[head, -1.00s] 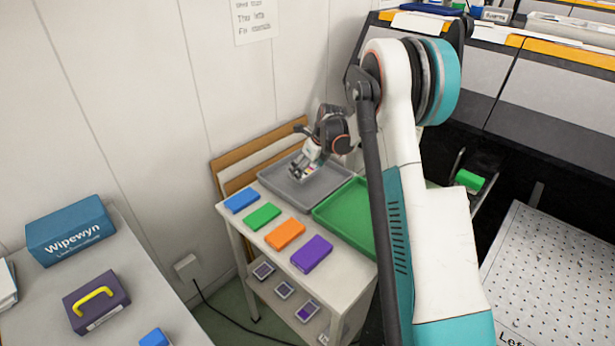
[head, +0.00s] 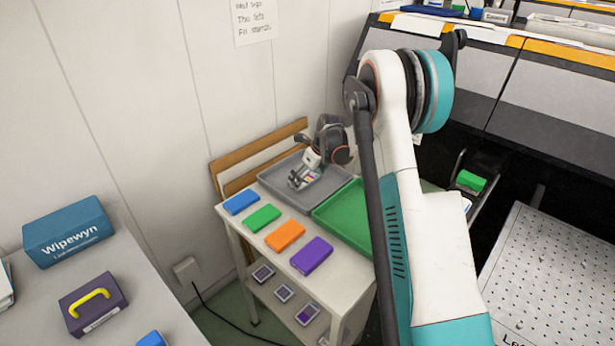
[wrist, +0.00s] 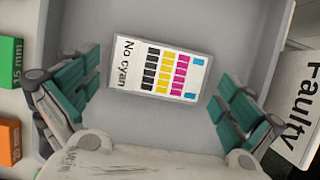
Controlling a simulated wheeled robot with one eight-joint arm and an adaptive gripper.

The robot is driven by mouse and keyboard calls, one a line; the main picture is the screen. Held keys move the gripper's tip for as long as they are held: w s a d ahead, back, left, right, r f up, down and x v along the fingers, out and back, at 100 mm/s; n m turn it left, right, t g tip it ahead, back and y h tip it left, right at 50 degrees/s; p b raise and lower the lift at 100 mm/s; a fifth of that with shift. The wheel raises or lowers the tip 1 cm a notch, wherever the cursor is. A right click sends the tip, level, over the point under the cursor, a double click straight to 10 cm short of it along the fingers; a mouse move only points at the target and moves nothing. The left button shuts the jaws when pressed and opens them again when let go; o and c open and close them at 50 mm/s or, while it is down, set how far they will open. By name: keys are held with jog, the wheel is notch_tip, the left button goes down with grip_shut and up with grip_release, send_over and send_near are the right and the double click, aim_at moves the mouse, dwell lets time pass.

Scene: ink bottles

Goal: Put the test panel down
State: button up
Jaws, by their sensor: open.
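The test panel (wrist: 160,68) is a white card marked "No cyan", with rows of black, yellow, magenta and a few cyan patches. It lies face up in the grey tray (wrist: 215,20), slightly tilted in the wrist view. In the head view the grey tray (head: 270,178) stands at the back of the small table, and the panel is mostly hidden by my gripper (head: 302,179). My gripper (wrist: 160,82) is open above the tray. Its teal finger pads are spread to either side of the panel, with visible gaps to both its ends.
A "Faulty" label (wrist: 297,118) is beside the tray. A green tray (head: 345,238) adjoins the grey one. Blue (head: 241,201), green (head: 262,217), orange (head: 285,235) and purple (head: 311,254) blocks line the table's left side. Several small panels lie on the lower shelf (head: 270,292).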

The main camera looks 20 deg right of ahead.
jog(key=p+v, duration=0.3)
jog(key=v, duration=0.9)
jog(key=shift+r+p, duration=0.15)
jog(key=shift+p, duration=0.25)
